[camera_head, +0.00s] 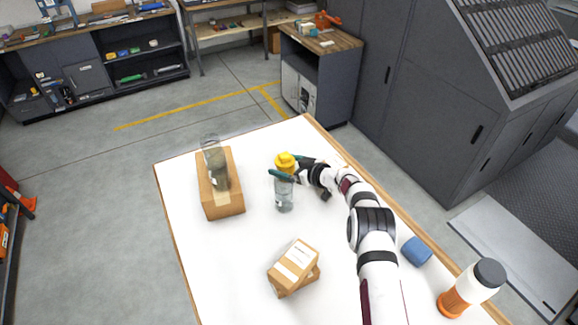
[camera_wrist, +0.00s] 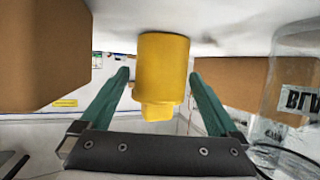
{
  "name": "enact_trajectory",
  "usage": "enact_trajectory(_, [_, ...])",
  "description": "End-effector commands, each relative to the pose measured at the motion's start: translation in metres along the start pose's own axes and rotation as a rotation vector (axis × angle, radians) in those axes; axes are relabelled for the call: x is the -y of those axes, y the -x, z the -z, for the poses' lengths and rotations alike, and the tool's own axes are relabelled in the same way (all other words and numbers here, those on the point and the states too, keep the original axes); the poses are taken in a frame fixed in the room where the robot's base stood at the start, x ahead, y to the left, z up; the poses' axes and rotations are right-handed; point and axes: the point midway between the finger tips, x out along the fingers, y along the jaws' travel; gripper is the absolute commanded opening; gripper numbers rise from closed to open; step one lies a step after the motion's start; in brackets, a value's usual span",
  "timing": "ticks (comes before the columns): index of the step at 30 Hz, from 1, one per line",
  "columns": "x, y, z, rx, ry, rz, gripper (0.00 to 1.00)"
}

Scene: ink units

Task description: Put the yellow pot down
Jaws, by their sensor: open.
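The yellow pot (camera_head: 285,161) is near the far end of the white table, partly hidden by a clear bottle and my gripper. In the wrist view, which appears upside down, the yellow pot (camera_wrist: 163,70) appears to stand upright on the white tabletop, its narrower top pointing down in the picture. My gripper (camera_wrist: 159,78) has green fingers open on either side of the pot, with narrow gaps visible on both sides. In the head view my gripper (camera_head: 283,170) reaches the pot from the right.
The clear bottle (camera_head: 284,194) stands close to the pot. Two small stacked boxes (camera_head: 294,263), a blue cylinder (camera_head: 416,250) and a white-orange bottle (camera_head: 470,288) are nearer.

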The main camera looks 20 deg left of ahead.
Motion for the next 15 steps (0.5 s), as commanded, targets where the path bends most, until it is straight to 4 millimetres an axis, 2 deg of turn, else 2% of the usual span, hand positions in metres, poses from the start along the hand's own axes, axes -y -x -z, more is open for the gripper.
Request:
enact_trajectory(5, [-0.001,0.021,0.002,0.001,-0.001,-0.001,0.96])
enact_trajectory(15, [-0.001,0.100,0.002,0.000,-0.001,-0.002,0.96])
